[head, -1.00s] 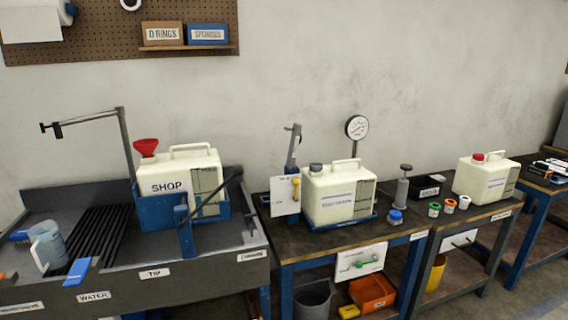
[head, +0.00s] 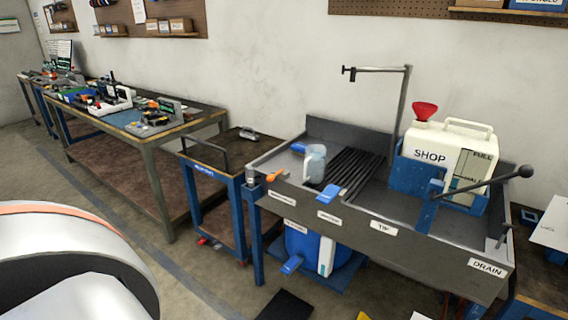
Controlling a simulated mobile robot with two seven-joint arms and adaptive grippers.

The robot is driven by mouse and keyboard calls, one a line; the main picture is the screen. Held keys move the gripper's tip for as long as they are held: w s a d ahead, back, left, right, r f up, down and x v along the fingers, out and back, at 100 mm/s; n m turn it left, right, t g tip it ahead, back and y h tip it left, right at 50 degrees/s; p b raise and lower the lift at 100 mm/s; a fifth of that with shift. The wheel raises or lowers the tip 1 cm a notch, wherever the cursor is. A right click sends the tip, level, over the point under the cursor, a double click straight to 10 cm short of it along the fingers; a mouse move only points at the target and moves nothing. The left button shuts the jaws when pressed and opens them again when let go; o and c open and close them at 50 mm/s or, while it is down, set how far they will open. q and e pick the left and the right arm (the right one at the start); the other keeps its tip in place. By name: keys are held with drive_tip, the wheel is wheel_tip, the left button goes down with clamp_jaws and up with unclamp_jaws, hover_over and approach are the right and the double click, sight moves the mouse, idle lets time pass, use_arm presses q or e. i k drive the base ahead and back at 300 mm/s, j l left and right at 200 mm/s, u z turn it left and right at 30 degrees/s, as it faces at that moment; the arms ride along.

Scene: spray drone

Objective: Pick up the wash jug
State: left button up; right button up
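The wash jug (head: 316,163) is a translucent bluish jug. It stands upright in the left part of the grey wash bench (head: 384,228), beside the dark slatted rack. A blue item lies just left of it and an orange-handled item is in front of it to the left. Neither gripper shows in the head view. A large white rounded shape with an orange stripe fills the lower left corner.
A cream SHOP tank (head: 430,146) with a red funnel (head: 424,110) sits in a blue cradle right of the rack. A blue cart (head: 213,178) stands left of the bench. A long cluttered workbench (head: 146,141) is farther left.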

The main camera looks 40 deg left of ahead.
sight(315, 162)
drive_tip(key=u, duration=1.05)
